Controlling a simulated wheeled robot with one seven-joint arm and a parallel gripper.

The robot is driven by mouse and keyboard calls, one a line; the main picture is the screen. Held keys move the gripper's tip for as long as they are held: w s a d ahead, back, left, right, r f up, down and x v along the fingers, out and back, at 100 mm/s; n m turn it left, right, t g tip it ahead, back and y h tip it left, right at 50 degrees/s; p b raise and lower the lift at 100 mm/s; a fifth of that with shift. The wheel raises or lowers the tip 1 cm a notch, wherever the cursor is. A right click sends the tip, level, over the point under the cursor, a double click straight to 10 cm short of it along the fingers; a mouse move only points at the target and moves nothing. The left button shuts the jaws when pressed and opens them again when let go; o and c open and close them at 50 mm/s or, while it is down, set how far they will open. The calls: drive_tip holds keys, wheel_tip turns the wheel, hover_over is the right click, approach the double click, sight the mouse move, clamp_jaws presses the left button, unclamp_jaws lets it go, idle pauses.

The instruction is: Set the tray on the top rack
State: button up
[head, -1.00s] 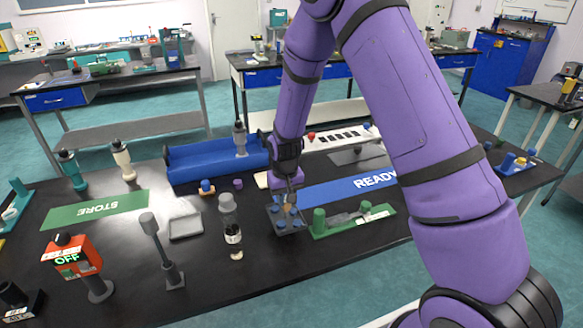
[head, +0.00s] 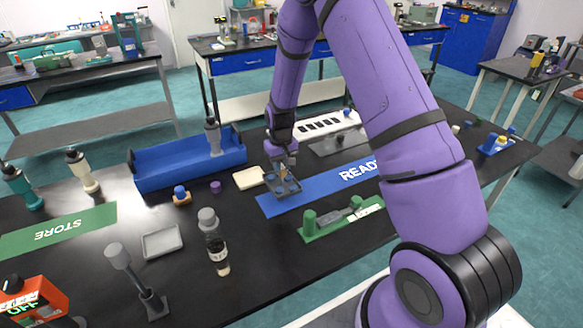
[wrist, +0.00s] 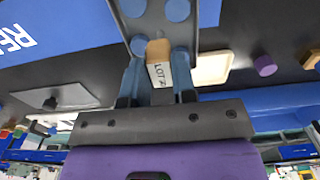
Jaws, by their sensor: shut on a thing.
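My gripper (head: 286,168) is shut on the tan, LOT-labelled grip block of a grey tray (head: 283,189). The wrist view shows the block (wrist: 158,64) between the two fingers, with round blue pieces on the tray floor (wrist: 195,35) beyond it. In the head view the tray is over the left end of the blue READY mat (head: 325,187); whether it touches the mat I cannot tell. No thing in view is clearly marked as the top rack. A long blue open-topped holder (head: 165,165) stands behind left.
A pale tile (head: 248,178) lies left of the tray, with a purple cap (head: 216,187) beyond. A green stand (head: 345,217) is in front right. A clear bottle (head: 213,240) and grey empty dish (head: 162,242) stand front left. A white slotted strip (head: 325,124) lies behind.

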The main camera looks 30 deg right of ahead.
sight(291, 175)
drive_tip(key=d, duration=0.1)
drive_tip(key=w+d, duration=0.1)
drive_tip(key=d, duration=0.2)
drive_tip(key=shift+w+d+f, duration=0.1)
drive_tip(key=shift+w+f, duration=0.1)
drive_tip(key=shift+w, duration=0.1)
drive_tip(key=shift+w+d+f, duration=0.1)
drive_tip(key=shift+d+f, duration=0.1)
drive_tip(key=shift+f, duration=0.7)
drive_tip(key=shift+w+d+f, duration=0.1)
drive_tip(key=shift+d+f, duration=0.05)
drive_tip(key=shift+f, duration=0.7)
drive_tip(key=shift+s+f, duration=0.1)
drive_tip(key=shift+f, duration=0.05)
drive_tip(key=o, duration=0.9)
drive_tip(key=shift+o, duration=0.2)
